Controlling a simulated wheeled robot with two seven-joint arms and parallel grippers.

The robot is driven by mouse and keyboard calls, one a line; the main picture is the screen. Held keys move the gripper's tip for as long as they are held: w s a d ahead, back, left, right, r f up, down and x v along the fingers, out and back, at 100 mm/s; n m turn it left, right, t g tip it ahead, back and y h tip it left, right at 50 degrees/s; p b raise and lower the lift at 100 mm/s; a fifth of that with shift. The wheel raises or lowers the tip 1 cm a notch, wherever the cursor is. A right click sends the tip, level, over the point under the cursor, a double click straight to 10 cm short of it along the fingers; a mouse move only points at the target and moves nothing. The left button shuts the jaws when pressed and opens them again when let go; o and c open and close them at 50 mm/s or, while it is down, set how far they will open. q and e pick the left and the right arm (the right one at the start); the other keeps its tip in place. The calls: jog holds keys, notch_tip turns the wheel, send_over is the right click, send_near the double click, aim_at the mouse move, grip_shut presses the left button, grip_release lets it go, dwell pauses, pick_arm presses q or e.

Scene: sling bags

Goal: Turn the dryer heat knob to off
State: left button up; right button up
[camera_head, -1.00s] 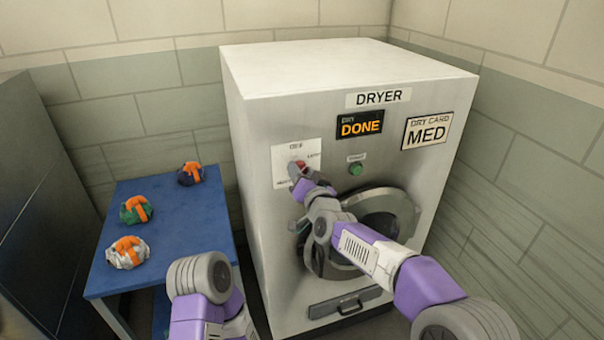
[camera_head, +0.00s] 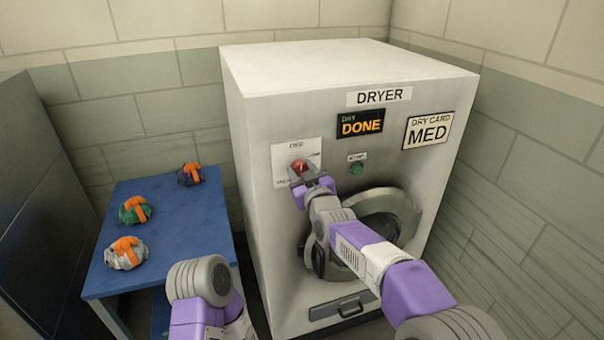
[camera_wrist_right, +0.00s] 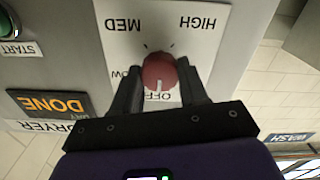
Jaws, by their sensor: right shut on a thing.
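The red heat knob (camera_head: 299,166) sits on a white label plate (camera_head: 284,152) on the dryer front. In the right wrist view the plate appears upside down, with HIGH, MED, LOW and OFF around the knob (camera_wrist_right: 160,70). The knob's white mark points at the OFF label, which is partly hidden by my gripper. My right gripper (camera_head: 301,180) is at the knob; in the wrist view its two dark fingers (camera_wrist_right: 160,85) stand on either side of it, shut on it. My left gripper is out of view; only part of that arm shows.
The dryer (camera_head: 262,220) has a green start button (camera_head: 356,169), a DONE display (camera_head: 361,124), a card reading MED (camera_head: 427,131) and a round door (camera_head: 405,205) below the knob. A blue table (camera_head: 180,225) at left holds three bundled bags (camera_head: 126,252).

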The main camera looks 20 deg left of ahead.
jog(key=shift+n, duration=0.3)
jog(key=o, duration=1.1)
jog(key=shift+c, duration=0.2)
jog(key=v, duration=0.7)
jog(key=shift+s+d, duration=0.2)
jog(key=shift+s, duration=0.05)
